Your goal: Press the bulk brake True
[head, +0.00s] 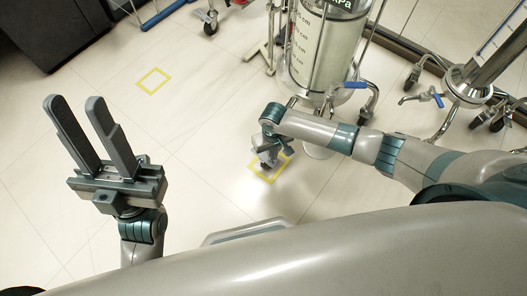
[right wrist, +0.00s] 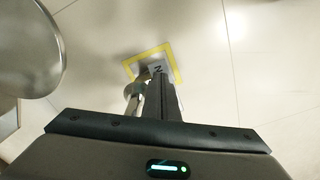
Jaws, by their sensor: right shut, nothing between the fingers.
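My right gripper (head: 265,162) points down over a yellow floor square (head: 284,165) in the head view. Its fingers are shut together with nothing between them. In the right wrist view the closed fingers (right wrist: 160,82) reach over a small grey plate (right wrist: 157,68) with a dark letter like N, inside the yellow square (right wrist: 178,62). The fingers partly cover this plate, and I cannot tell whether they touch it. A pale metal piece (right wrist: 134,90) shows just left of the fingers. No part is clearly readable as the bulk brake. My left gripper (head: 76,100) is open, empty and raised at the left.
A clear column (head: 325,45) with a cm scale and a blue-handled valve (head: 350,85) stands behind my right arm. A wheeled metal stand (head: 470,85) is at the right. Another yellow square (head: 154,80) marks bare floor. A dark cabinet (head: 55,30) stands upper left.

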